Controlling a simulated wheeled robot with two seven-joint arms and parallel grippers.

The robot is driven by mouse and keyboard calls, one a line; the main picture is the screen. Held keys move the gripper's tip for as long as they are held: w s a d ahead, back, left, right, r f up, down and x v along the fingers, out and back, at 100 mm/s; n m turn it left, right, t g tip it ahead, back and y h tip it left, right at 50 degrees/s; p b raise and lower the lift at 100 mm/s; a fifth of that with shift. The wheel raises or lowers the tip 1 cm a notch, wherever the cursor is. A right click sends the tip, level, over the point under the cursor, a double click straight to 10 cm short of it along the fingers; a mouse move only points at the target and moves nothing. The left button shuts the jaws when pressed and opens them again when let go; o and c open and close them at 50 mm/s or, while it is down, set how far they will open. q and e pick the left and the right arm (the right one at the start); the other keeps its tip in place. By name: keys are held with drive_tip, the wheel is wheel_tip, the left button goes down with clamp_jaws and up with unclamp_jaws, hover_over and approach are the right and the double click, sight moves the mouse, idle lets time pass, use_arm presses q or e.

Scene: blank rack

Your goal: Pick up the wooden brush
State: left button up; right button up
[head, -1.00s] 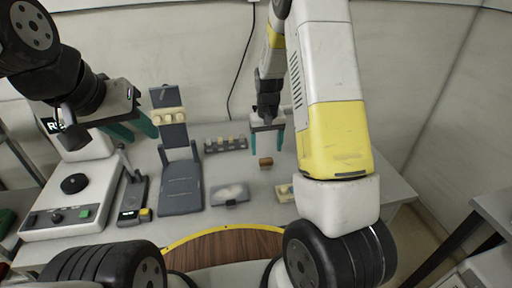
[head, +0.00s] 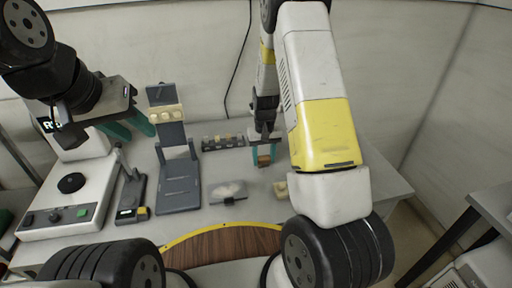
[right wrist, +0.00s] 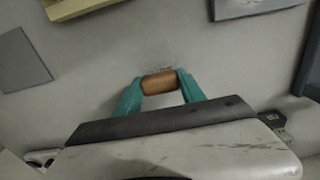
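The wooden brush (head: 264,159) is a small brown block on the grey table, below my right gripper (head: 264,156). In the right wrist view the brush (right wrist: 160,83) lies crosswise between the teal fingertips of my right gripper (right wrist: 160,80). The fingertips touch its two ends, so the gripper is shut on it. I cannot tell whether the brush is clear of the table. My left gripper (head: 130,130) is open and empty, raised at the left over the white device.
A white device with knobs (head: 70,205) stands at the left. Near it are a small black tool (head: 131,195) and a dark blue-grey stand (head: 178,187). A rack (head: 222,142) stands behind, with a grey tray (head: 228,198) in front. A pale block (head: 280,189) lies near my right arm.

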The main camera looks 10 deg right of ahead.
sight(263, 158)
drive_tip(key=shift+c, duration=1.3)
drive_tip(key=shift+r, duration=0.55)
drive_tip(key=r, duration=0.2)
drive_tip(key=shift+s+a+r, duration=0.25)
drive_tip(key=shift+s+r, duration=0.05)
drive_tip(key=shift+s, duration=0.1)
drive_tip(key=s+a, duration=0.2)
drive_tip(key=s, duration=0.2)
drive_tip(key=s+a+r, duration=0.1)
drive_tip(key=s+a, duration=0.1)
drive_tip(key=s, duration=0.3)
drive_tip(key=s+a, duration=0.1)
drive_tip(key=s, duration=0.4)
drive_tip(key=shift+a+r, duration=0.15)
drive_tip(key=shift+a, duration=0.25)
